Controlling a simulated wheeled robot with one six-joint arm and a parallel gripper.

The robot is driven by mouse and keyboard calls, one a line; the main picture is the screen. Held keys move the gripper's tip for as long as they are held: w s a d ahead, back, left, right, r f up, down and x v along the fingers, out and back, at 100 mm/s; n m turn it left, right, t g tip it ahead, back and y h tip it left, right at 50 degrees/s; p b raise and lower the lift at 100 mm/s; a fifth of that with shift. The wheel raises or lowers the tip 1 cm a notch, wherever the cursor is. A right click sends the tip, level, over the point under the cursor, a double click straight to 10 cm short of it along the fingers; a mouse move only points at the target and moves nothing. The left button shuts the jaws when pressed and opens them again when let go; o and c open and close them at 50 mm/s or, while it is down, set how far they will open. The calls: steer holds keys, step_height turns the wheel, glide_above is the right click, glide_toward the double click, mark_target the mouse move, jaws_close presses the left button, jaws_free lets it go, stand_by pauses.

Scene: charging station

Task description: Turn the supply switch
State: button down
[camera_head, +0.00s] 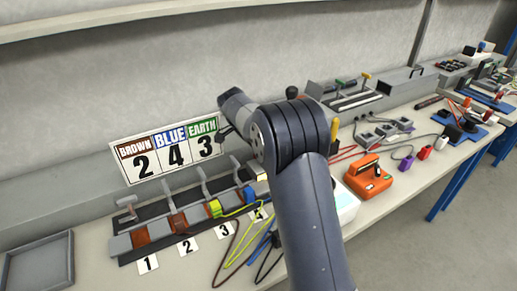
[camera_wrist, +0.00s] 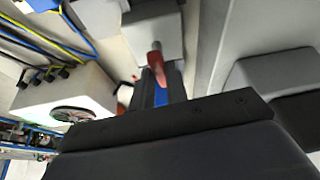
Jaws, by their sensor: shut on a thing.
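A red handle (camera_wrist: 155,66) with a metal pin at its end shows in the middle of the wrist view, in front of a grey box (camera_wrist: 152,32). I take it for the supply switch's handle, but no label on it is readable. My gripper (camera_wrist: 162,88) is shut on this handle, with its dark body filling the bottom of the wrist view. The fingertips are partly hidden by that body. In the head view my arm reaches over the bench to the wall side and hides the handle and the grip.
A row of lever switches (camera_head: 165,222) numbered 1 to 4 lies left of my arm, below a sign (camera_head: 165,150) reading BROWN 2, BLUE 4, EARTH 3. An orange meter (camera_head: 368,176) and a white box (camera_head: 345,203) stand to the right. Cables trail across the bench.

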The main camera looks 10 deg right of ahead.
steer(key=shift+m+g, duration=0.3)
steer(key=shift+m, duration=0.3)
steer(key=c, duration=1.4)
jaws_free()
steer(key=shift+r, duration=0.1)
steer(key=v, duration=1)
steer(key=shift+a+r, duration=0.2)
steer(key=shift+r, duration=0.05)
